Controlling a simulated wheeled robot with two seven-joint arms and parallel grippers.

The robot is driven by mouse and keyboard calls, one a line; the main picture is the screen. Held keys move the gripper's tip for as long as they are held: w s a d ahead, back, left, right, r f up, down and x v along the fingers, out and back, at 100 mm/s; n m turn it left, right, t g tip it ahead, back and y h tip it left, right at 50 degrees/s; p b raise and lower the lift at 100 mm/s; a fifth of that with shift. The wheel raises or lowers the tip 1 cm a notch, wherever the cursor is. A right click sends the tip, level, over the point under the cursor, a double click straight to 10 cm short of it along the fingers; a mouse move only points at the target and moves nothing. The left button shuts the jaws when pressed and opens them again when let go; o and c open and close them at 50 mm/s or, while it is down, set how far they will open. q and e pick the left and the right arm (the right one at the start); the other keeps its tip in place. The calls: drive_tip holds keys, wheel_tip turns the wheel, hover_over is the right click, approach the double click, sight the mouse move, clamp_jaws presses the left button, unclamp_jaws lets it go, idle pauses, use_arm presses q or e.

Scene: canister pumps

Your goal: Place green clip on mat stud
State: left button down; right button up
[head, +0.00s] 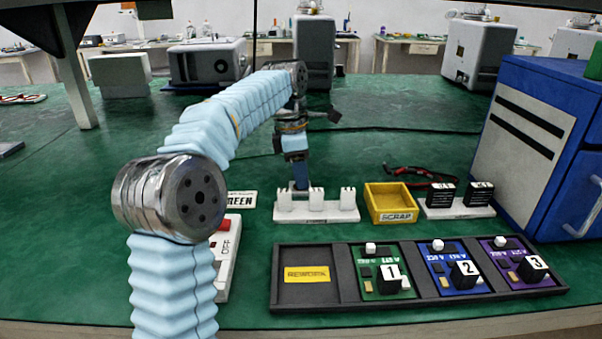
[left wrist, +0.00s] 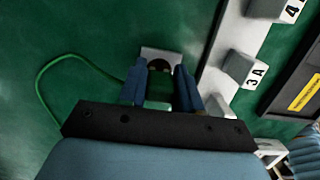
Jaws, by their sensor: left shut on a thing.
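My left gripper (head: 299,182) reaches down behind the white rack, its fingers pointing at the green bench. In the left wrist view its two blue fingers (left wrist: 160,92) are shut on the green clip (left wrist: 158,91), one on each side. A thin green cord (left wrist: 42,82) curves over the bench at the left of that view. A pale plate (left wrist: 161,53) with a dark round part, perhaps the mat stud, lies just past the clip. I cannot tell whether the clip touches it. In the head view the clip is hidden. My right gripper is not in view.
The white rack (head: 317,212) with several upright blocks stands in front of my left gripper. A yellow SCRAP bin (head: 391,203), a black tray (head: 320,305) with three numbered modules, and a blue machine (head: 545,140) stand to the right. A white switch box (head: 229,262) is nearer left.

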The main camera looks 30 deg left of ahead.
use_arm(q)
drive_tip(key=shift+f, duration=0.15)
drive_tip(key=c, duration=0.8)
unclamp_jaws()
drive_tip(key=shift+s+a+r+p, duration=0.15)
drive_tip(key=shift+a+r+p, duration=0.15)
drive_tip(key=shift+r, duration=1.75)
drive_tip(key=shift+s+a+r+p, duration=0.2)
drive_tip(key=shift+r+p, duration=0.15)
drive_tip(key=shift+r, duration=1.65)
drive_tip(key=shift+s+a+r+p, duration=0.15)
drive_tip(key=shift+a+r+p, duration=0.15)
drive_tip(key=shift+r, duration=1.75)
drive_tip(key=shift+o, duration=0.4)
